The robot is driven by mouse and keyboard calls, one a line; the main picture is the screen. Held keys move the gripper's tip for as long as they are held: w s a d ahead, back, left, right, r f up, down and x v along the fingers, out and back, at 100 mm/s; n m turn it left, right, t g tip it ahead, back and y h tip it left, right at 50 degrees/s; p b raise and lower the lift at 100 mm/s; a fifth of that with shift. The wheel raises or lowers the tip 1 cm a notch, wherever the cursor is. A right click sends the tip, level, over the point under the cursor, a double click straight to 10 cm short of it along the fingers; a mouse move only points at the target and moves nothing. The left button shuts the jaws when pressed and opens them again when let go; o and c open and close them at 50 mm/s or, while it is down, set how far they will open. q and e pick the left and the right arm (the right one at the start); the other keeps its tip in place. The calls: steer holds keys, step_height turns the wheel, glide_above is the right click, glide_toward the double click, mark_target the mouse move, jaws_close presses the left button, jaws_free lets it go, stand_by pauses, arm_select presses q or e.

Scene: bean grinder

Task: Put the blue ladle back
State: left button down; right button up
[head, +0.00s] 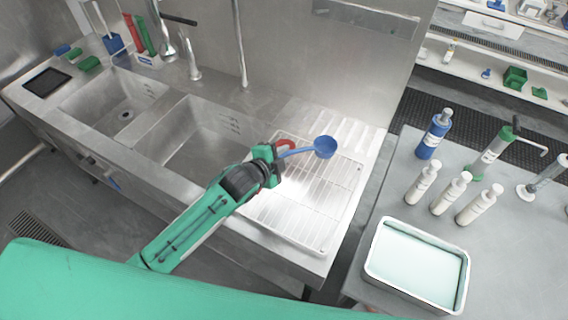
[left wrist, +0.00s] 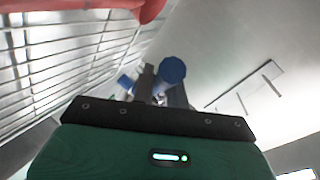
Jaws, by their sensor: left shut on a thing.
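The blue ladle (head: 325,147) is in my left gripper (head: 277,158) in the head view. Its bowl points right, over the wire rack (head: 322,225) on the sink's drainboard, and its thin handle runs left into the jaws. The jaws are shut on the handle, and the fingertips are partly hidden by my wrist. In the left wrist view, blue parts of the ladle (left wrist: 172,70) show beyond the dark gripper body. The ladle appears above the rack; its exact height is unclear. My right gripper is not in view.
A red curved piece (head: 288,144) shows beside the gripper; what it belongs to is unclear. Two sink basins (head: 205,140) lie left of the rack. A side table at right holds a tray (head: 372,262), white bottles (head: 450,192) and a blue bottle (head: 433,138).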

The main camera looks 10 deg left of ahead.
arm_select(q)
step_height(320, 180, down, 6)
steer(key=shift+r+p, duration=0.1)
steer(key=shift+p, duration=0.4)
steer(key=shift+f, duration=0.25)
steer(key=shift+f, duration=0.4)
steer(key=c, duration=1.4)
jaws_free()
steer(key=shift+r, duration=0.1)
steer(key=shift+r, duration=0.1)
